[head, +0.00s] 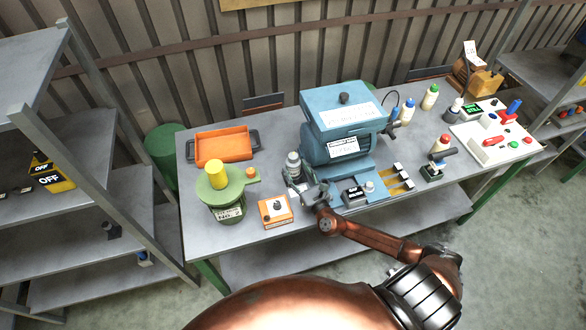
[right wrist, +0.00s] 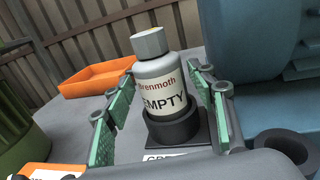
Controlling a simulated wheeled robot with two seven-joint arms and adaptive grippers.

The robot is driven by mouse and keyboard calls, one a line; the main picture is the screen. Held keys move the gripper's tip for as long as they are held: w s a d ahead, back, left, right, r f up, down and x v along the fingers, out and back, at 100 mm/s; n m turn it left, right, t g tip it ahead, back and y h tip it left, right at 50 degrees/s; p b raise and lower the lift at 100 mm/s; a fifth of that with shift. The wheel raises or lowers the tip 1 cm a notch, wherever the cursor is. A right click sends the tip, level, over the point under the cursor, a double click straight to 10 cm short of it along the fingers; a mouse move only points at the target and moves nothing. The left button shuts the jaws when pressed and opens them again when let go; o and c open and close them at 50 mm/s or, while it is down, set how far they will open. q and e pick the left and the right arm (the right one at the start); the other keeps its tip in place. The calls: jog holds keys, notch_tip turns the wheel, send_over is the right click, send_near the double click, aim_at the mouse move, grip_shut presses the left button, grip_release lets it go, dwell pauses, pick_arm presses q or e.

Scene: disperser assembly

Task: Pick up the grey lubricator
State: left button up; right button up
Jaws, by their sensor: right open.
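The grey lubricator (head: 293,162) is a small bottle with a grey cap, upright at the left side of the blue machine. In the right wrist view the lubricator (right wrist: 160,80) has a label reading "EMPTY" and sits in a dark round holder (right wrist: 174,131). My right gripper (head: 304,186) is open beside it at the table's front side. In the right wrist view the green-padded fingers of the gripper (right wrist: 163,88) stand to the left and right of the bottle, with gaps visible. My left gripper is not in view.
The blue machine (head: 336,120) stands close on the right. An orange tray (head: 224,146), a green container with a yellow top (head: 226,205) and an orange box (head: 275,210) are to the left. Several bottles stand farther right, including a green-capped one (head: 430,97).

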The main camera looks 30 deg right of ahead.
jog(key=shift+w+d, duration=0.1)
jog(key=shift+w, duration=1.25)
jog(key=c, duration=1.1)
